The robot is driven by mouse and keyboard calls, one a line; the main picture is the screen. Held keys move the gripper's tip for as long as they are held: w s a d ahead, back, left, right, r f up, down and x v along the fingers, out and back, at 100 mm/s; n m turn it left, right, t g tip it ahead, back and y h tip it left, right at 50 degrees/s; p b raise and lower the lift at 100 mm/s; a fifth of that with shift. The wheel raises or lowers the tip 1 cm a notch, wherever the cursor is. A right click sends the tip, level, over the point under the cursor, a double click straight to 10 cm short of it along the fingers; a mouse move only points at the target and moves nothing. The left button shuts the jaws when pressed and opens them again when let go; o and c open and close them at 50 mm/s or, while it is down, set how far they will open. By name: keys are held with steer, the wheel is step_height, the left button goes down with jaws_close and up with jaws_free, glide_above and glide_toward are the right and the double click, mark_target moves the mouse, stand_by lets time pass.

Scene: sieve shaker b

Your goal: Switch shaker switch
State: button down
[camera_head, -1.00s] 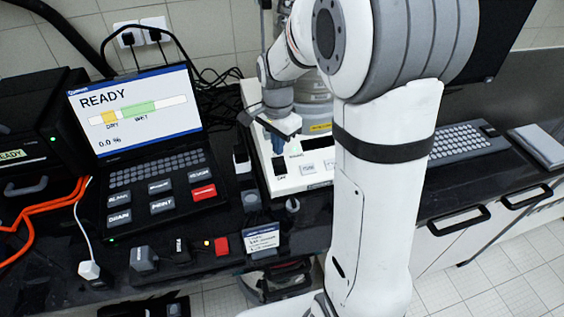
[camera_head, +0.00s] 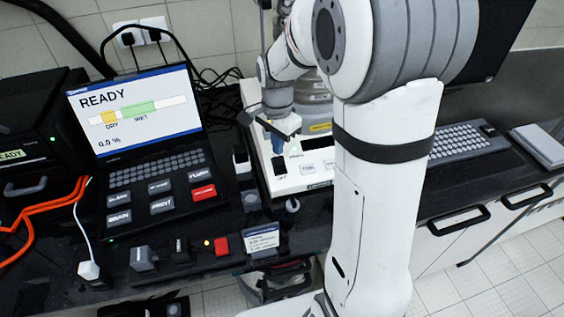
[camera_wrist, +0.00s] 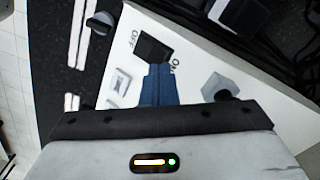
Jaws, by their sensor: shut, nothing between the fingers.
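The sieve shaker's white base (camera_head: 318,182) stands on the dark bench in the middle of the head view. Its black switch (camera_head: 279,164) is at the left end of the front panel. In the wrist view the switch (camera_wrist: 152,47) lies between OFF and ON lettering. My gripper (camera_head: 277,152) points down over that end of the panel. Its blue fingers (camera_wrist: 158,75) are together and empty, with their tips right at the ON-side edge of the switch and covering part of it. I cannot tell whether they touch it or which way the rocker is tilted.
A laptop (camera_head: 135,105) showing READY stands to the left, with labelled buttons before it. A small card (camera_head: 262,238) and a red button (camera_head: 221,245) are at the bench's front edge. A grey knob (camera_wrist: 222,88) sits right of my fingers in the wrist view.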

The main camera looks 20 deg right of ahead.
mark_target(278, 158)
steer(key=shift+f+b, duration=0.7)
steer(key=shift+f, duration=0.3)
steer(key=shift+r, duration=0.15)
steer(key=shift+r+p, duration=2.55)
steer(key=shift+r, duration=0.9)
steer(key=s+r+n+t, duration=0.1)
steer(key=s+r+n, duration=0.2)
steer(key=s+n, duration=0.3)
steer(key=s+r+n+t, duration=0.2)
steer(key=s+r+n, duration=0.2)
steer(key=s, duration=0.9)
steer(key=shift+s+d+n, duration=0.2)
steer(key=shift+d+n, duration=0.05)
steer(key=shift+n, duration=0.85)
